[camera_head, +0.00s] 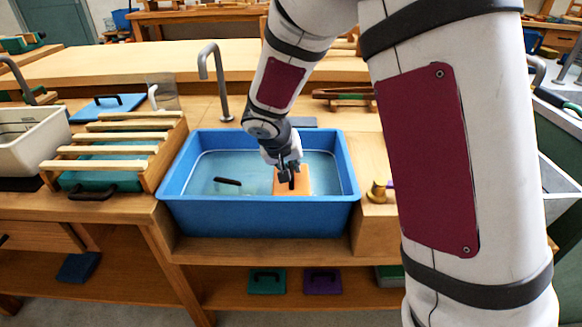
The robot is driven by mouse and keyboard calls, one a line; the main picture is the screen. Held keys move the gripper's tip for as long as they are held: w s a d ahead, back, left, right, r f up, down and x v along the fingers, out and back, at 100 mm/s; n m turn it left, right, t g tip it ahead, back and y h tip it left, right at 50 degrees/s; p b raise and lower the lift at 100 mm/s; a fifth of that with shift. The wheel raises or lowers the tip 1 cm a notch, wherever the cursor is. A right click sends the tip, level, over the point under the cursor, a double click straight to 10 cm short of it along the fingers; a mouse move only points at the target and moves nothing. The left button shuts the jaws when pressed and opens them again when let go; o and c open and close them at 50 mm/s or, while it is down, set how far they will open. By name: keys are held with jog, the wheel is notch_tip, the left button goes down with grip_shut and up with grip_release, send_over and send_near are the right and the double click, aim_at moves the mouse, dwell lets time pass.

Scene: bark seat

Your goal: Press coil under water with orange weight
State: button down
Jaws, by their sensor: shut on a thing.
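The blue tub (260,215) stands on the bench and holds clear water (245,165). My gripper (290,178) reaches down into the right part of the tub and is shut on the orange weight (303,184), a flat orange block with a dark handle. The weight is inside the tub; I cannot tell how deep it sits or what it touches. A dark handle (227,181) shows to the left of it, on a pale or clear piece that is hard to make out. I cannot make out the coil.
A wooden rack with slats (115,150) stands left of the tub, with a white bin (30,140) beyond it. A grey tap (215,80) rises behind the tub. A small brass object (377,192) lies right of the tub. Green (266,280) and purple (322,280) blocks sit on the lower shelf.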

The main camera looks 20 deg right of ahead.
jog(key=shift+f+b, duration=1.8)
jog(key=shift+b, duration=0.25)
jog(key=c, duration=1.6)
grip_release()
jog(key=shift+o, duration=0.4)
jog(key=o, duration=0.4)
jog(key=shift+o, duration=0.2)
jog(key=shift+r, duration=0.1)
notch_tip(320, 180, up, 17)
jog(key=p, duration=1.1)
